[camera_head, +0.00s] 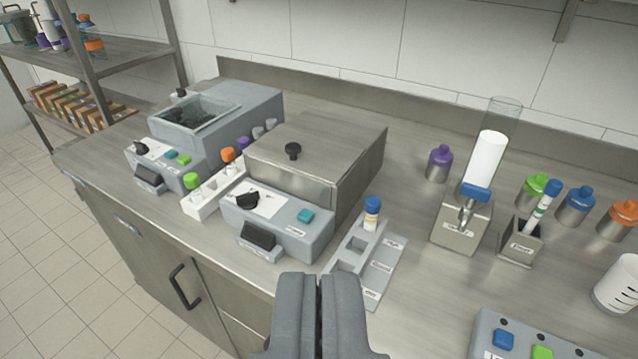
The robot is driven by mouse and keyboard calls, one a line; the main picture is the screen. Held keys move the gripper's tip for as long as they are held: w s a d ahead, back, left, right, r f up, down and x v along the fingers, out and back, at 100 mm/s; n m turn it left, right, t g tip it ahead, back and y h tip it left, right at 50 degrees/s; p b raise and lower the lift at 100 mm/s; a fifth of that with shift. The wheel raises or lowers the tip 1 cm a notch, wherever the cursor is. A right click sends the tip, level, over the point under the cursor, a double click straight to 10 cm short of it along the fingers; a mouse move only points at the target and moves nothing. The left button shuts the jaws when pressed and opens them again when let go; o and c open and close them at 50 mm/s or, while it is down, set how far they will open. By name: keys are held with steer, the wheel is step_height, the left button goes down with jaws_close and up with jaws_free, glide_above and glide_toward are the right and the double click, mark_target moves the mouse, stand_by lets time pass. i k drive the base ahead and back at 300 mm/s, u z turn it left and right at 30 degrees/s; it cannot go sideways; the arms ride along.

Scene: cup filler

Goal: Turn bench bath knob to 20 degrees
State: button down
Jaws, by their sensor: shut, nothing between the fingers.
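A grey bench unit with a steel lid (325,140) stands near the middle. Its front panel has a black control knob (247,200) on a white dial plate, a teal button (305,215) and a dark display (258,235). A second grey unit with a glass top (200,112) stands to its left, with its own black knob (140,148). Labels and dial marks are too small to read, so I cannot tell which unit is the bench bath or either knob's angle. My gripper (319,277) is shut and empty at bottom centre, apart from both knobs.
A white rack (213,194) with coloured caps stands between the units. A grey tray (383,262) with a blue-capped vial (371,212) lies right of the steel-lidded unit. A dispenser (462,222), bottles and a button box (535,330) occupy the right. Shelving (120,52) is far left.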

mark_target(249, 201)
steer(key=z, duration=0.1)
steer(key=k, duration=0.45)
steer(key=u, duration=0.45)
steer(key=i, duration=1.35)
steer(key=z, duration=0.15)
